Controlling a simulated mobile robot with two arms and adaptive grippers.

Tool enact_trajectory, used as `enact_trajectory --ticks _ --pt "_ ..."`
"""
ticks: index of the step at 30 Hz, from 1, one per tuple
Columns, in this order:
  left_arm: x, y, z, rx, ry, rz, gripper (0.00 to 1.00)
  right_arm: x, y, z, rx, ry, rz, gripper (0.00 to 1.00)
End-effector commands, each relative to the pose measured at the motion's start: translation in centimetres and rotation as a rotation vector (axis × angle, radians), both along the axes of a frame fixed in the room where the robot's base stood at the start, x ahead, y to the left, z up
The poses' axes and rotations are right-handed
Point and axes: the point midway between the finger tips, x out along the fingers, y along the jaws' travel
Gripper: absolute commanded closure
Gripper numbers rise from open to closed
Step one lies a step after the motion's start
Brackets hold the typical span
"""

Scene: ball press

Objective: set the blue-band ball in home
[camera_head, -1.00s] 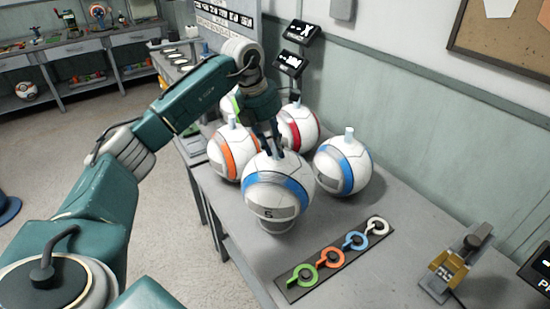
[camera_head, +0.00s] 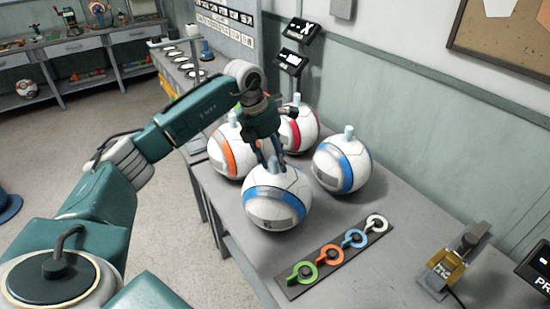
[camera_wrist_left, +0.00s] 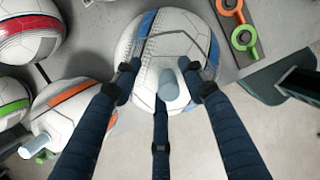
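Two white balls with blue bands and pale top pegs stand on the grey table: a front blue-band ball (camera_head: 277,205) and a right blue-band ball (camera_head: 343,165). My left gripper (camera_head: 271,163) is over the front ball, its fingers around the peg. In the left wrist view, the fingers (camera_wrist_left: 166,82) are spread around the peg (camera_wrist_left: 172,92), with gaps at its sides; the gripper looks open. The front ball (camera_wrist_left: 145,50) shows its blue band there. Whatever lies under this ball is hidden. My right gripper is not in view. No home is clearly marked.
An orange-band ball (camera_head: 230,160) and a red-band ball (camera_head: 299,130) stand close behind. A green-band ball (camera_wrist_left: 12,112) shows in the wrist view. A dark strip (camera_head: 345,262) with several coloured rings lies in front, and a yellow-grey device (camera_head: 447,270) stands right.

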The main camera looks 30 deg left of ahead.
Motion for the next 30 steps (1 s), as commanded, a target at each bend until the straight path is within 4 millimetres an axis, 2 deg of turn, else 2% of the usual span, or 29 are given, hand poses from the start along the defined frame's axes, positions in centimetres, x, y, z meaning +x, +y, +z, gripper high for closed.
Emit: enact_trajectory --ticks 6,11,24,30 --pt "0.0 0.0 0.1 0.000 0.000 0.000 0.58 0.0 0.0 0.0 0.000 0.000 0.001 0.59" --pt "-0.1 0.2 1.2 0.000 -0.004 0.001 0.58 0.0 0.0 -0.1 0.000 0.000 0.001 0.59" --pt "-2.2 1.4 9.6 -0.001 -0.004 0.000 0.58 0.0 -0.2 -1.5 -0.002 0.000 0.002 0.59" --pt "-2.7 1.7 11.5 -0.001 -0.001 0.001 0.58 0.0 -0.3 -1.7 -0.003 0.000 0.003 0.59"
